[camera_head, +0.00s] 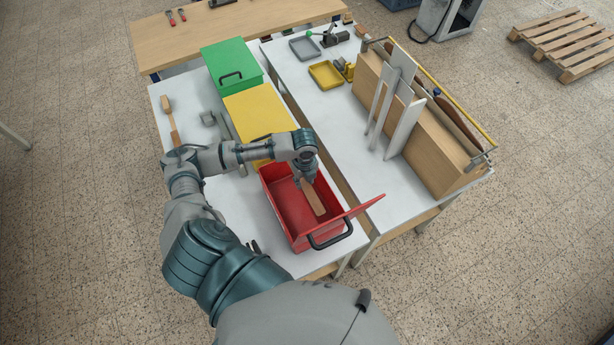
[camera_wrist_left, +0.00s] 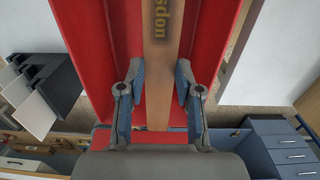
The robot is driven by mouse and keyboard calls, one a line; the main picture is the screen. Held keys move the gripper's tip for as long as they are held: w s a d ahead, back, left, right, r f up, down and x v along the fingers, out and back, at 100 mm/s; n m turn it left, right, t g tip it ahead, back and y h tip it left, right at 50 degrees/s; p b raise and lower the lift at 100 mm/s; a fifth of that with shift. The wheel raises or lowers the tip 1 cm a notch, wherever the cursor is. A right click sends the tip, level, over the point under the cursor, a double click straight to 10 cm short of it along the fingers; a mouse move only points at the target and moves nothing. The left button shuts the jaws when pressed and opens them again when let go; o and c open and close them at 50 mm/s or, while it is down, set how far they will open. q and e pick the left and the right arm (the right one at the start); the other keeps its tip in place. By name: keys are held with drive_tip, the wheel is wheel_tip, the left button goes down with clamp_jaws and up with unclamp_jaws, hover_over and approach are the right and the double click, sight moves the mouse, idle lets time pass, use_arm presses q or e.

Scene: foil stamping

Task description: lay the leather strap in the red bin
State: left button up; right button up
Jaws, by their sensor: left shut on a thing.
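The leather strap (camera_head: 312,197) is a flat brown strip. It hangs from my left gripper (camera_head: 303,180) at the opening of the red bin (camera_head: 327,225). The left gripper is shut on the strap near one end. In the left wrist view the strap (camera_wrist_left: 160,60) runs between the two fingers of the gripper (camera_wrist_left: 158,95), with dark lettering on it, and the red bin (camera_wrist_left: 85,35) lies behind it. Whether the strap touches the bin's floor I cannot tell. My right gripper is not in view.
A wooden-handled brush-like tool (camera_head: 170,120) lies at the table's left. A second table (camera_head: 335,125) with a wooden rack (camera_head: 432,145) is to the right.

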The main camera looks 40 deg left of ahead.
sight(304, 183)
use_arm(q)
wheel_tip(304, 183, down, 4)
drive_tip(key=shift+a+b, duration=0.15)
drive_tip(key=shift+b, duration=0.35)
drive_tip(key=f+b, duration=0.1)
drive_tip(key=f, duration=0.2)
drive_tip(key=d+f+b, duration=0.1)
drive_tip(key=f, duration=0.2)
drive_tip(key=shift+d+f+b, duration=0.1)
drive_tip(key=shift+d+b, duration=0.05)
drive_tip(key=shift+b, duration=0.15)
drive_tip(key=f, duration=0.1)
drive_tip(key=f+b, duration=0.1)
drive_tip(key=f, duration=0.1)
drive_tip(key=shift+a+f, duration=0.1)
drive_tip(key=shift+a, duration=0.3)
drive_tip(key=shift+a+f, duration=0.15)
drive_tip(key=shift+f, duration=0.25)
drive_tip(key=shift+f+b, duration=0.35)
drive_tip(key=shift+b, duration=0.05)
drive_tip(key=shift+d, duration=0.4)
drive_tip(key=o, duration=1)
drive_tip(key=shift+a, duration=0.2)
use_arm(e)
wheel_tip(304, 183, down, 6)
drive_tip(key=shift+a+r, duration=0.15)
